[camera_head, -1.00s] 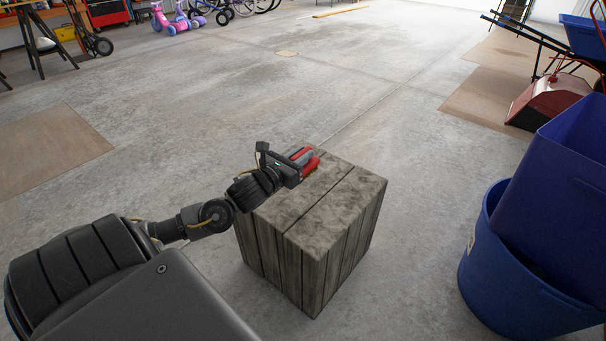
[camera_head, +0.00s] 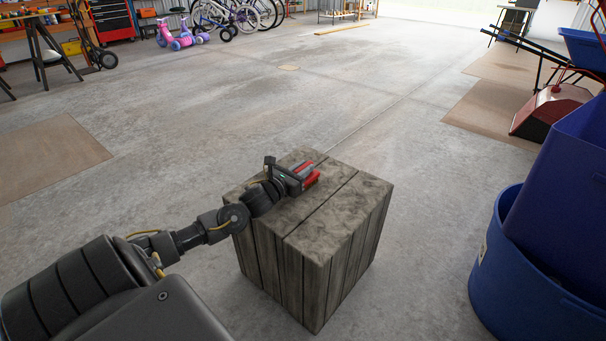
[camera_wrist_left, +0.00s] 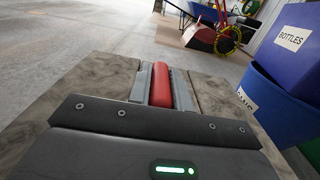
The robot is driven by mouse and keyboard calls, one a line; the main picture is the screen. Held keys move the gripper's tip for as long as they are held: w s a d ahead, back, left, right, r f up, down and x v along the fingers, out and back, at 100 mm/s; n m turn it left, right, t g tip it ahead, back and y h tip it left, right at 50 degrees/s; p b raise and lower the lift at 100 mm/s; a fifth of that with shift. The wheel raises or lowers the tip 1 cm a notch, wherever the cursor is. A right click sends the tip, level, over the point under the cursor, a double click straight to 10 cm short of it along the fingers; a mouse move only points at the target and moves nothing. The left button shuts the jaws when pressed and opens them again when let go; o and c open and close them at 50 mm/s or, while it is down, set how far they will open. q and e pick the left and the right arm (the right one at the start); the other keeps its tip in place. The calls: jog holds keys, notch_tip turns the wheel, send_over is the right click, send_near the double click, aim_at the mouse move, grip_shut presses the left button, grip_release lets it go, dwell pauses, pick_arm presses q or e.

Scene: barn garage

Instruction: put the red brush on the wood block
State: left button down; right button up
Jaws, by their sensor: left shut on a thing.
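The wood block (camera_head: 335,215), a grey weathered block of planks, stands on the floor in the middle of the head view. Its top (camera_wrist_left: 95,75) fills much of the lower left wrist view. My left gripper (camera_head: 302,174) is low over the far left part of the block's top, shut on the red brush (camera_head: 312,181). The brush shows as a red bar between the fingers in the left wrist view (camera_wrist_left: 161,86). I cannot tell whether the brush touches the block. My right gripper is in neither view.
Blue bins (camera_head: 525,270) stand close on the right; one is labelled BOTTLES in the left wrist view (camera_wrist_left: 292,38). A red sweeper-like machine (camera_head: 548,108) is at the far right. Bikes (camera_head: 235,16) and a pink toy (camera_head: 178,34) are far back. The floor beyond the block is clear.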

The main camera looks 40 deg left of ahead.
pick_arm(q)
jog(key=shift+r, duration=0.1)
jog(key=c, duration=1.3)
grip_release()
jog(key=shift+f, duration=0.2)
